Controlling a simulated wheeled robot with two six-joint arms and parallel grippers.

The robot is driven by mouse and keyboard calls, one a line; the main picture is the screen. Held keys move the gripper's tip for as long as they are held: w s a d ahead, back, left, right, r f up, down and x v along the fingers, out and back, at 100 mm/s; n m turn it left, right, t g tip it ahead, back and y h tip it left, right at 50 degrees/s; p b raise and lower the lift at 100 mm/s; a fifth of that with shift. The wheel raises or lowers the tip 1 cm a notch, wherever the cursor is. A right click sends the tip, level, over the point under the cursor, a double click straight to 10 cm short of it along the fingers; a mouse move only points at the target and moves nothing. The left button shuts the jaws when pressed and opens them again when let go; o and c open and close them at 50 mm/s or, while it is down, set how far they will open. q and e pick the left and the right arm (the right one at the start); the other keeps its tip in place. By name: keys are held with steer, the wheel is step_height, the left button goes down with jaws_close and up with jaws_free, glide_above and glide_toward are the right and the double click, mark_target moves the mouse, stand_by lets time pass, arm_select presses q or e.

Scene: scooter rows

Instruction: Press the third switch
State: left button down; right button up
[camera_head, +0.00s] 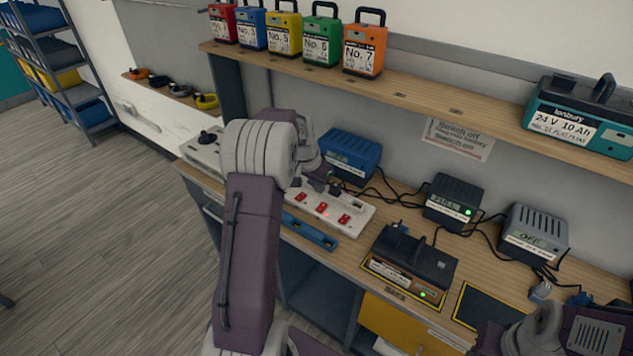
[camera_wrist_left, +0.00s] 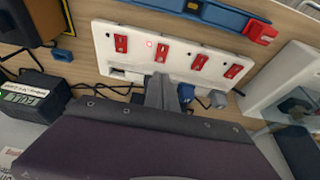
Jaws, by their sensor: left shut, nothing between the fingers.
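A white power strip (camera_head: 355,229) with red rocker switches lies on the wooden bench; it also shows in the left wrist view (camera_wrist_left: 100,49). In that view several switches stand in a row: the far left one (camera_wrist_left: 121,43), the second from left (camera_wrist_left: 161,52), the third from left (camera_wrist_left: 200,62) and the far right one (camera_wrist_left: 233,71). One small red light glows beside the second from left. My left gripper (camera_wrist_left: 160,82) is shut and empty, its tips over the strip's edge just below that switch; contact is unclear. In the head view the left gripper (camera_head: 327,183) partly covers the strip.
A blue level (camera_head: 309,231) lies along the strip's near side. A blue charger (camera_head: 350,156) stands behind it. Black cables, a black charger (camera_head: 453,201) and a docked battery (camera_head: 415,258) are to the right. A shelf (camera_head: 420,82) with coloured lockboxes runs above.

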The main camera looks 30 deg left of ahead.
mark_target(323, 205)
arm_select(q)
steer(key=x, duration=0.7)
steer(key=shift+s+f, duration=0.2)
steer(key=shift+f, duration=0.3)
steer(key=shift+f+b, duration=0.4)
steer(key=shift+b, duration=0.05)
steer(key=shift+r, duration=0.25)
steer(key=shift+f, duration=0.1)
steer(key=shift+s, duration=0.15)
